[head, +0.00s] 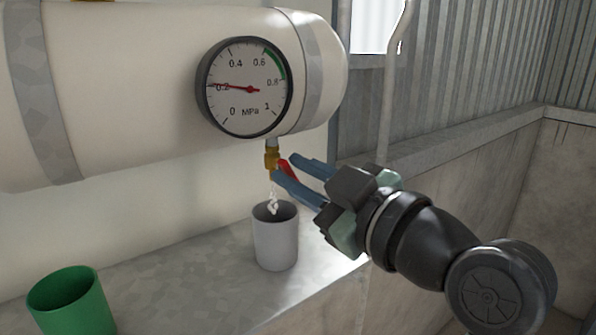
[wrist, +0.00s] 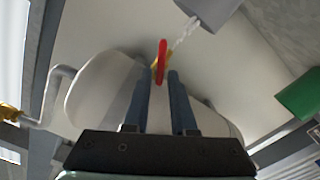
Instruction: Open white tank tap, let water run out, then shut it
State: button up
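The white tank (head: 140,80) lies along the wall, with a brass tap (head: 271,158) under its right end. The tap's red lever (head: 288,170) sticks out sideways, toward my gripper. Whitish water (head: 272,198) runs from the tap into a grey cup (head: 275,245). My gripper (head: 284,168) has its blue fingers on either side of the lever. In the wrist view the red lever (wrist: 161,62) stands between the fingertips, with a small gap showing at the sides, so the gripper looks open. The cup's inside is mostly hidden.
A round gauge (head: 245,87) on the tank reads about 0.2 MPa. A green cup (head: 72,305) stands at the left front of the grey ledge (head: 190,290). The ledge between the cups is clear. A pale pipe (head: 388,110) runs down the wall at right.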

grip_shut()
jog(key=shift+f+n+b, duration=0.15)
jog(key=shift+n+b, duration=0.15)
jog(key=shift+b, duration=0.4)
jog(key=shift+n+b, duration=5.7)
jog(key=shift+b, duration=1.75)
jog(key=shift+o, duration=1.9)
grip_release()
